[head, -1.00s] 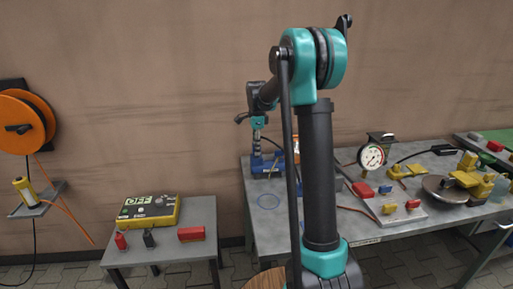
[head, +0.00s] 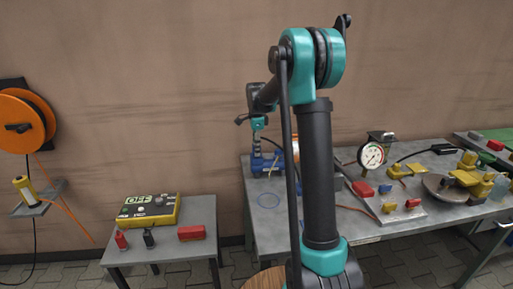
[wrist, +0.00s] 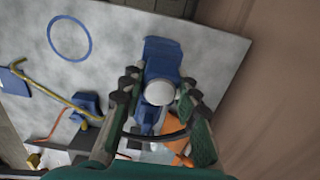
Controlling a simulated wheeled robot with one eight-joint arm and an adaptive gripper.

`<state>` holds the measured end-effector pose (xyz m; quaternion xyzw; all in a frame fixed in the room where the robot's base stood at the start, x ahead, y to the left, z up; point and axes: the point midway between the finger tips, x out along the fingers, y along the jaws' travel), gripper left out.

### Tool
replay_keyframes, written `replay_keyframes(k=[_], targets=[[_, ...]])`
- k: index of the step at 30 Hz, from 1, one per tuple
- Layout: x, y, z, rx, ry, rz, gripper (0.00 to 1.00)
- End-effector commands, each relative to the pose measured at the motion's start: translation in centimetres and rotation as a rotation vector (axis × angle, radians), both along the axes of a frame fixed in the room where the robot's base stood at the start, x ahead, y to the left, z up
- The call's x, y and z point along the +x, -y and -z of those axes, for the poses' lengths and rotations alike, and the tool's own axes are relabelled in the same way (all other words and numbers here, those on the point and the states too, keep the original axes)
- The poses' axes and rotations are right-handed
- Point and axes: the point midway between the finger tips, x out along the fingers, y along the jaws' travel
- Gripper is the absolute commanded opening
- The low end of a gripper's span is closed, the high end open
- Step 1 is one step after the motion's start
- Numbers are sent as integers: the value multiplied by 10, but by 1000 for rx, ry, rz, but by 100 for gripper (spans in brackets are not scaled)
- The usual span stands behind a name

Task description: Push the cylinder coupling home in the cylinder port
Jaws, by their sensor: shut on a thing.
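My gripper (wrist: 160,84) has its two dark fingers on either side of a round pale grey piece, which I take to be the cylinder coupling (wrist: 159,92). It is shut on this piece. The piece sits over a blue fixture (wrist: 162,48), seen from above. In the head view my gripper (head: 257,146) points down at the blue fixture (head: 268,165) at the back left of the grey table. The port itself is hidden under the piece and the fingers, so I cannot tell how deep the coupling sits.
A blue ring (wrist: 69,38) is marked on the table, and a yellow rod (wrist: 52,92) lies beside the fixture. An orange object (wrist: 182,152) is close by. A dial gauge (head: 371,156) and yellow and red parts stand to the right. The tabletop around the ring is clear.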

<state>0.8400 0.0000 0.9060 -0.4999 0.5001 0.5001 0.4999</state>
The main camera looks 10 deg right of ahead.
Motion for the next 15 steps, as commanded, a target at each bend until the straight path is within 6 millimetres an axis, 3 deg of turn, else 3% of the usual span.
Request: replay_keyframes(k=[3,4,9,15], targets=[[0,0,2,0,0,0,5],[0,0,2,0,0,0,34],[0,0,2,0,0,0,54],[0,0,2,0,0,0,54]])
